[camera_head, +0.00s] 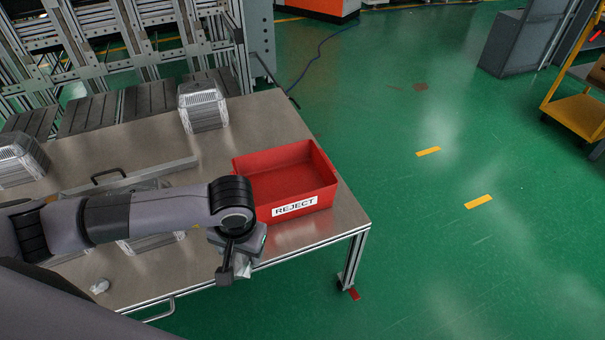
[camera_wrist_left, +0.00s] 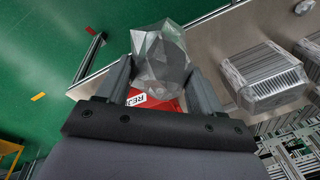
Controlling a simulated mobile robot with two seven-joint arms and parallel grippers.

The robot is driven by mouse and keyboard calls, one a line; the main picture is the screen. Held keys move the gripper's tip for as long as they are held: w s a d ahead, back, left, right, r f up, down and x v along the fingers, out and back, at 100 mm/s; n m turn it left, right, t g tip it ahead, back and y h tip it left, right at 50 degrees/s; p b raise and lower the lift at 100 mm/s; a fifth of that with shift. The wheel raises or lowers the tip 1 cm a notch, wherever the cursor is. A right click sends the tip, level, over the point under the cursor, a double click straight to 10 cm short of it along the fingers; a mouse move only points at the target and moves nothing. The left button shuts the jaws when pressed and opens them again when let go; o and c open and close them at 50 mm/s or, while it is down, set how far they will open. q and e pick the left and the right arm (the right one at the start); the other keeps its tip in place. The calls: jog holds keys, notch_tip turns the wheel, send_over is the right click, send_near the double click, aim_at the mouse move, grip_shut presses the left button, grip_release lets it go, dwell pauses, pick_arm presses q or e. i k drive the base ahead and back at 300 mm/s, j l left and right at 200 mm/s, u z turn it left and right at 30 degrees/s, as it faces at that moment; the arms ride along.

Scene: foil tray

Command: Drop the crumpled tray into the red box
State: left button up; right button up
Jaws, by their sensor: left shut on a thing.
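My left gripper (camera_wrist_left: 162,88) is shut on the crumpled tray (camera_wrist_left: 160,55), a faceted grey foil lump between its two fingers in the left wrist view. In the head view the left gripper (camera_head: 234,270) is at the table's front edge, just left of and in front of the red box, and the crumpled tray (camera_head: 243,268) shows only partly beside it. The red box (camera_head: 322,172) is open-topped, with a white REJECT label, at the table's right end. Its visible floor is bare; my arm covers its left front corner. The red box (camera_wrist_left: 170,105) is partly hidden behind the tray and gripper in the left wrist view. My right gripper is not in view.
The metal table (camera_head: 265,118) carries stacks of foil trays (camera_head: 203,106), one at the back and one at the far left (camera_head: 18,160). A small crumpled piece (camera_head: 100,286) lies near the front edge. A metal rail (camera_head: 180,165) lies behind my arm.

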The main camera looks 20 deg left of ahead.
aim_at(278, 188)
jog(key=i+j, duration=0.1)
jog(key=i, duration=0.8)
jog(key=j, duration=0.05)
